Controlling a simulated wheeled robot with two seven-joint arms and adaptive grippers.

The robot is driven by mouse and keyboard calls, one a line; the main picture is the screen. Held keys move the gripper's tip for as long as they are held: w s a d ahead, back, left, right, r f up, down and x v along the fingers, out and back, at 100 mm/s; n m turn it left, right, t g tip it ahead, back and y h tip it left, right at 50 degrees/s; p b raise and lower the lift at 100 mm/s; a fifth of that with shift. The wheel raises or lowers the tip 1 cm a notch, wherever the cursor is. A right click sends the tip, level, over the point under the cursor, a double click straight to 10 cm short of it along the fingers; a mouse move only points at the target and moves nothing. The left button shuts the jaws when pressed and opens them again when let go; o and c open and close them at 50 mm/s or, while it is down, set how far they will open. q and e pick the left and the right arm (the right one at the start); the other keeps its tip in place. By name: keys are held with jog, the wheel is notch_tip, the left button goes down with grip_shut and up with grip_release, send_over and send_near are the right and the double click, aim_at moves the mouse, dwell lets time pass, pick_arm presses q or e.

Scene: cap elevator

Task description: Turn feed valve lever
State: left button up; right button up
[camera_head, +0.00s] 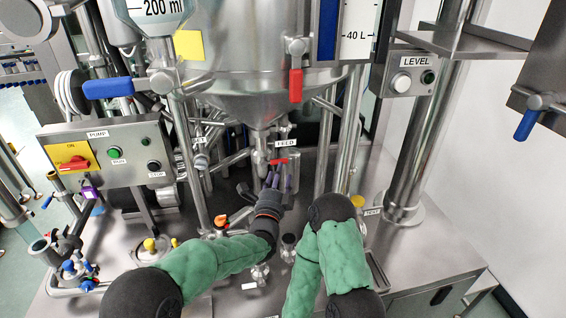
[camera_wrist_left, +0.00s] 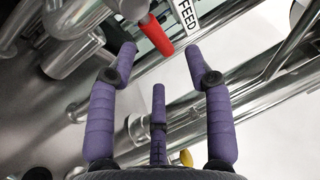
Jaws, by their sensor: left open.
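The feed valve lever (camera_head: 278,161) is a small red handle below the steel cone of the tank, under the FEED label (camera_head: 285,143). In the left wrist view the red lever (camera_wrist_left: 158,38) lies just beyond the fingertips, beside the FEED label (camera_wrist_left: 186,14). My left gripper (camera_head: 272,184) is just below the lever; its purple fingers also show in the left wrist view (camera_wrist_left: 162,58). They are spread open with nothing between them, and the lever looks apart from them. My right arm (camera_head: 335,245) is beside the left one; its gripper cannot be made out.
Another red lever (camera_head: 295,85) hangs on the tank's front. A pump box (camera_head: 108,152) stands at left. Steel pipes (camera_wrist_left: 270,70) run close to the right of my left fingers. A thick column (camera_head: 425,130) and LEVEL box (camera_head: 411,73) are at right.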

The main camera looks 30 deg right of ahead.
aim_at(275, 162)
pick_arm(q)
jog(key=shift+x, duration=3.05)
jog(key=shift+f, duration=0.1)
grip_shut()
